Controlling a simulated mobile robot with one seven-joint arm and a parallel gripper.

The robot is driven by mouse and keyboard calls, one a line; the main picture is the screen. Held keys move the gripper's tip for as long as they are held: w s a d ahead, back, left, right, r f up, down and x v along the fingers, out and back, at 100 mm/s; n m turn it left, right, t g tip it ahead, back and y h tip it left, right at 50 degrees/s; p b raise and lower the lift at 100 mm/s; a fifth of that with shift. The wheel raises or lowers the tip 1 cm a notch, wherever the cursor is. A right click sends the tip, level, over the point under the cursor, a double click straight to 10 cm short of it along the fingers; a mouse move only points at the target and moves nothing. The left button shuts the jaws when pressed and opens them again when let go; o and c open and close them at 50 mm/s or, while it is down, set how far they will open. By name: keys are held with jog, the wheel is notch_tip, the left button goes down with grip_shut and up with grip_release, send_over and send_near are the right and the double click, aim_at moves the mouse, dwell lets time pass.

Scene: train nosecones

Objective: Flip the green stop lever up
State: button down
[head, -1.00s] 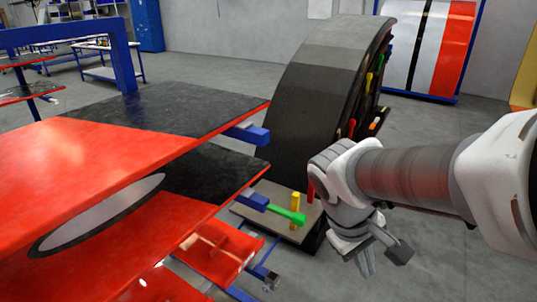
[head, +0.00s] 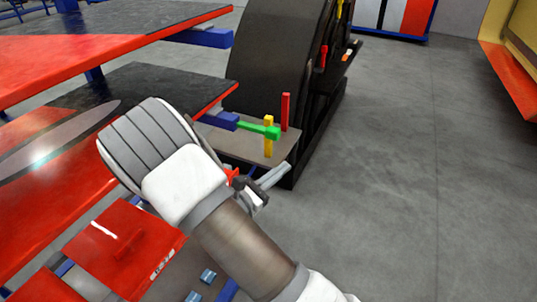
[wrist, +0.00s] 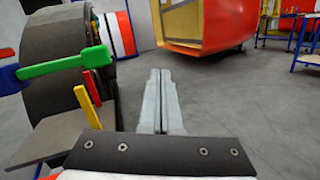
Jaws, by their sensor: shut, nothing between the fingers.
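The green stop lever (head: 258,131) sticks out roughly level to the right from a blue bracket (head: 220,120) on the rack's lower shelf. In the wrist view the green lever (wrist: 66,64) lies to the left of my fingers, its free end pointing towards them. My gripper (head: 278,174) appears below and slightly right of the lever in the head view, apart from it. In the wrist view my gripper's fingers (wrist: 160,100) are together with nothing between them. My wrist hides part of the rack.
A yellow upright bar (head: 268,145) stands close by the lever's end, and a red upright bar (head: 286,110) is just behind. A large black curved nosecone part (head: 275,60) stands behind on a grey base. Floor to the right is clear (head: 400,180).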

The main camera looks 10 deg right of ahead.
aim_at(258, 129)
jog(key=w+a+f+n+t+y+b, duration=0.1)
jog(key=w+a+f+n+t+y, duration=0.1)
jog(key=a+f+n+t, duration=0.4)
jog(key=shift+w+a+f+n+y+b, duration=0.3)
jog(key=shift+w+f+y+b, duration=0.15)
jog(key=shift+y, duration=0.45)
jog(key=shift+d, duration=0.1)
jog(key=w+d+r+b, duration=0.1)
jog(key=w+d+r, duration=0.4)
jog(key=w+r, duration=0.1)
jog(key=shift+w+d+r, duration=0.15)
jog(key=shift+w+d, duration=0.2)
jog(key=shift+w, duration=0.5)
jog(key=shift+r, duration=0.1)
jog(key=shift+s+r+n+p, duration=0.1)
jog(key=shift+r+n+p, duration=0.35)
jog(key=shift+p, duration=0.3)
